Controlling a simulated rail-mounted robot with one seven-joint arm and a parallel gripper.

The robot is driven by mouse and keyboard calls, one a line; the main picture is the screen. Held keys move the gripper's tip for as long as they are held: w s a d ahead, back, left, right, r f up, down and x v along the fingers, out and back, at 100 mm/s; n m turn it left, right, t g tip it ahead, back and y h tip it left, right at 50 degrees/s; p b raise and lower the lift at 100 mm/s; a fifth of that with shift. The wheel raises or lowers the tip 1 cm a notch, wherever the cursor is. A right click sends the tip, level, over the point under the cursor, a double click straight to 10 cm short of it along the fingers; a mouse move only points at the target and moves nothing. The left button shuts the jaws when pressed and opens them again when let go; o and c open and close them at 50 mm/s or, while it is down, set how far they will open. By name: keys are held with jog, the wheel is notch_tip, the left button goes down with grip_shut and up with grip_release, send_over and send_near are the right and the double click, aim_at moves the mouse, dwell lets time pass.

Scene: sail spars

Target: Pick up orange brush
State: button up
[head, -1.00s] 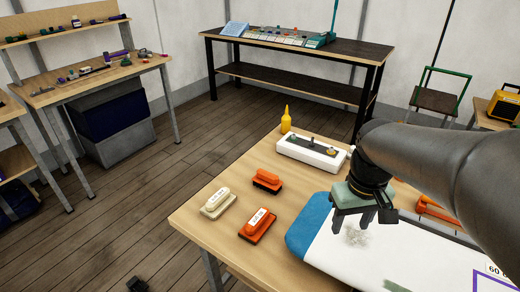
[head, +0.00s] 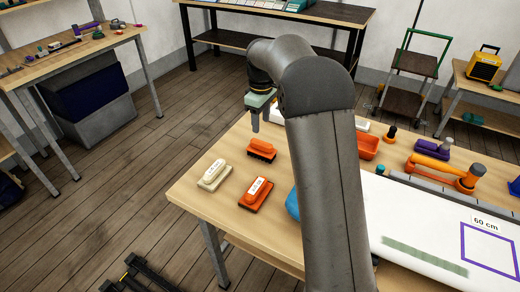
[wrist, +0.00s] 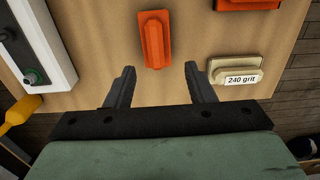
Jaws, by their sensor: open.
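The orange brush (head: 262,150), a plain orange block with a raised grip and a dark underside, lies on the wooden table near its far left edge. In the wrist view the brush (wrist: 155,42) sits just beyond the fingertips, roughly centred between them. My gripper (head: 262,122) is above the brush in the head view, pointing down, its far side partly hidden by my arm. In the wrist view my gripper (wrist: 159,70) is open and empty, one finger on each side.
A cream block (head: 214,174), labelled "240 grit" in the wrist view (wrist: 232,66), and a labelled orange block (head: 256,193) lie close by. A white box (wrist: 38,45) and a yellow bottle (wrist: 15,115) are left in the wrist view. A white board (head: 425,235) covers the table's right.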

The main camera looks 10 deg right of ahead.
aim_at(261, 142)
notch_tip(261, 142, down, 5)
jog(key=shift+r+p, duration=0.1)
jog(key=shift+p, duration=0.2)
jog(key=shift+w+d+f+p, duration=0.15)
jog(key=shift+f+p, duration=0.3)
jog(key=shift+f, duration=0.9)
jog(key=shift+w+f+p, duration=0.2)
jog(key=shift+f+p, duration=0.2)
jog(key=shift+f, duration=0.95)
jog(key=c, duration=0.6)
